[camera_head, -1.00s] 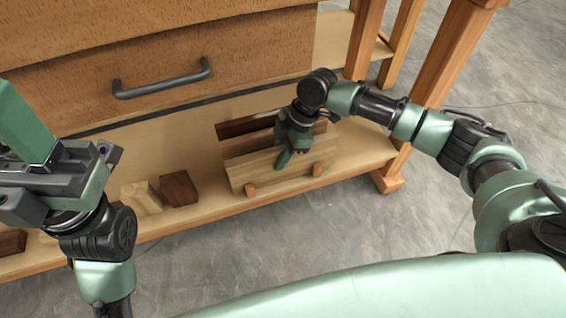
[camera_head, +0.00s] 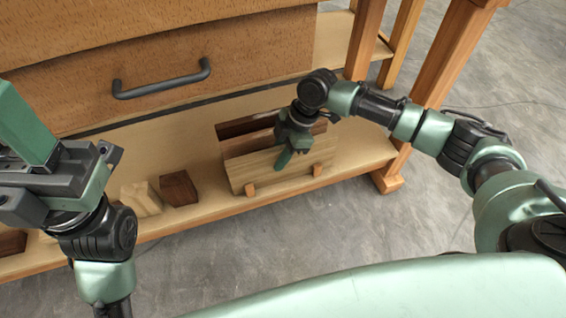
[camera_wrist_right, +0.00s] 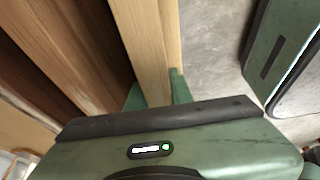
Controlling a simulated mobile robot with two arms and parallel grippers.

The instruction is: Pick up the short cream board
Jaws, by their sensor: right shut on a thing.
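The short cream board (camera_head: 252,172) stands on edge at the front of a small rack on the bench's lower shelf. It also shows as a pale strip in the right wrist view (camera_wrist_right: 150,45). My right gripper (camera_head: 286,158) reaches down over the board's top edge. In the right wrist view its green fingers (camera_wrist_right: 155,93) lie on either side of the board, shut on it. The board still sits between the wooden pegs. My left gripper (camera_head: 40,140) is at the left, away from the board; its finger gap is not clear.
Darker boards (camera_head: 245,125) stand behind the cream board. A pale block (camera_head: 142,198) and a dark brown block (camera_head: 179,188) sit left on the shelf (camera_head: 345,160). A drawer with a black handle (camera_head: 162,85) is above. A bench leg (camera_head: 425,75) stands at the right.

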